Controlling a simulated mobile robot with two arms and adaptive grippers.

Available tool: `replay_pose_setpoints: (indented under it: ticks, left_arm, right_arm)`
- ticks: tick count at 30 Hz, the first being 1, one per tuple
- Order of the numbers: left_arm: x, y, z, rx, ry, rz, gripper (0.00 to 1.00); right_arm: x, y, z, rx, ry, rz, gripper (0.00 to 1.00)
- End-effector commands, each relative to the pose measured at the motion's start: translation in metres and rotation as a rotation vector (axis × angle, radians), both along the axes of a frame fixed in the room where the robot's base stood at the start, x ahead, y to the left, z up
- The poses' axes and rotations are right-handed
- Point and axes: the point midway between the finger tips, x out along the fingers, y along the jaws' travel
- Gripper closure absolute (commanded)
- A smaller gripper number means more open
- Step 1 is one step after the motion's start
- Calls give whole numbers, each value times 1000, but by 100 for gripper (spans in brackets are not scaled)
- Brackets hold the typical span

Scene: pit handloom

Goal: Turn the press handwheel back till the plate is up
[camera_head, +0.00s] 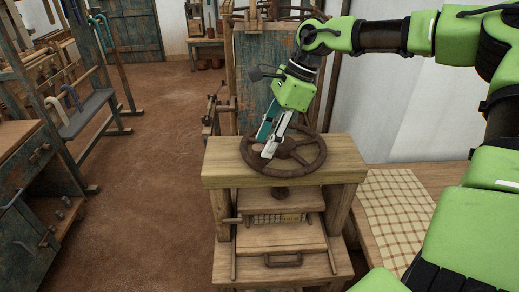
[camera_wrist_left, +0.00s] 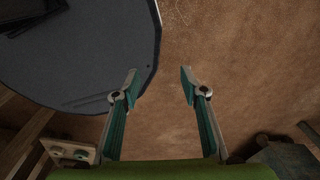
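The press handwheel (camera_head: 313,170), a dark spoked wheel, lies flat above the top beam (camera_head: 220,176) of a wooden press. My right gripper (camera_head: 266,145) points down at the wheel's left part, its fingertips at the rim and spokes. Whether they grip it is unclear. Below the beam a dark screw (camera_head: 281,192) meets the wooden plate (camera_head: 300,203). Under the plate is a checked folded cloth (camera_head: 278,218); I see no clear gap between them. My left gripper (camera_wrist_left: 159,83) is open and empty in the left wrist view, over brown floor, and is out of the head view.
A bench with checked cloth (camera_head: 394,205) stands right of the press. A drawer cabinet (camera_head: 30,190) and a rack with hanging canes (camera_head: 85,110) stand at the left. Brown floor (camera_head: 140,210) is clear between them and the press. A loom frame (camera_head: 252,70) stands behind.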

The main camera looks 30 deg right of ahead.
Motion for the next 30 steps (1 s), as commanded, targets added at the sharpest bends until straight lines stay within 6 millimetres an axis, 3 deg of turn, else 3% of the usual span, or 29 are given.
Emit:
replay_pose_setpoints:
  ticks: [9, 20, 25, 30]
  left_arm:
    - [23, -10, 15, -13, -33, 3, 60]
    - [19, -11, 15, -14, -28, 3, 60]
    - [16, -10, 15, -12, -23, 3, 60]
    - [14, -9, 15, -11, -20, 2, 60]
  right_arm:
    - [6, 15, -40, 0, 2, -1, 60]
    - [8, 17, -45, 0, -1, 0, 60]
    - [8, 17, -45, 0, -1, 0, 100]
    - [7, 16, -44, 1, -1, 0, 100]
